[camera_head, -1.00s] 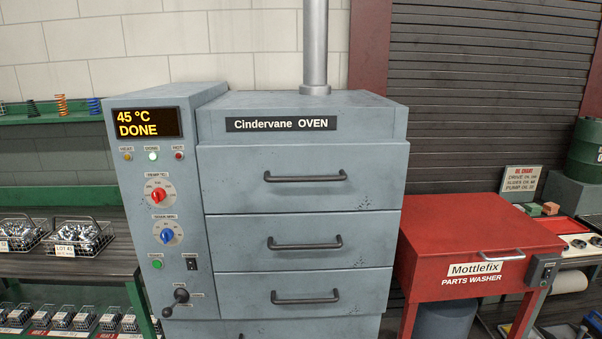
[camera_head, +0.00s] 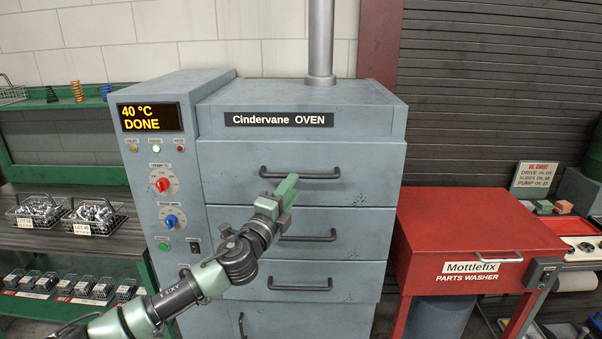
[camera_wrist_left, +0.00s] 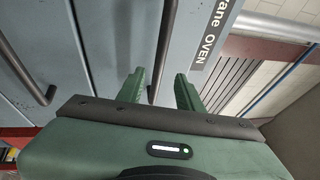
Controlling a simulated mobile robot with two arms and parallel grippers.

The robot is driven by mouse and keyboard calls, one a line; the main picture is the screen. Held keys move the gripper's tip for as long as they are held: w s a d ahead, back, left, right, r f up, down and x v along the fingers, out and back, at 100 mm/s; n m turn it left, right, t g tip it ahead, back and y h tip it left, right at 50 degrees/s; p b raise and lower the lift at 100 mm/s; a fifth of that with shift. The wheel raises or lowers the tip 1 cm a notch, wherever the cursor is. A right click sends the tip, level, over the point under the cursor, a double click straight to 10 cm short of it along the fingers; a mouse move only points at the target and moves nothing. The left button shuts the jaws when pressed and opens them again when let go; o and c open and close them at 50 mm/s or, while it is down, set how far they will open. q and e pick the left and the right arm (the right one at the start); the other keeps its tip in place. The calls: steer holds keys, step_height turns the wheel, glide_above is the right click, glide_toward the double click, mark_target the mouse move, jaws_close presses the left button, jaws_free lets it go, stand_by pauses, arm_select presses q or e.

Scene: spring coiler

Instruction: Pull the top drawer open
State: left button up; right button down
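The top drawer (camera_head: 230,182) of the grey-blue oven is closed, its front level with the drawers below. Its dark bar handle (camera_head: 325,175) is horizontal in the head view. My left gripper (camera_head: 288,184) is in front of the top drawer, by the left part of the handle. In the left wrist view, the green fingers of my left gripper (camera_wrist_left: 160,92) are apart, and the top drawer's handle (camera_wrist_left: 164,45) lines up with the gap between them. The fingers are not closed on it; the exact depth gap is hard to tell. My right gripper is not in view.
The oven's control panel (camera_head: 140,215) stands left of the drawers, its display (camera_head: 150,117) reading 40 °C DONE. Two lower drawers have similar handles. A red parts washer (camera_head: 440,235) stands at the right. A shelf with wire baskets (camera_head: 95,216) is at the left.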

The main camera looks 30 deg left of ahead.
mark_target(301, 177)
arm_select(q)
steer(key=p+x, duration=0.1)
steer(key=x, duration=0.5)
steer(key=shift+w+f+p, duration=0.1)
steer(key=shift+w+p, duration=0.15)
steer(key=shift+p, duration=0.05)
steer(key=shift+a, duration=0.1)
steer(key=shift+c, duration=0.4)
jaws_close()
steer(key=shift+f, duration=0.1)
stand_by(0.5)
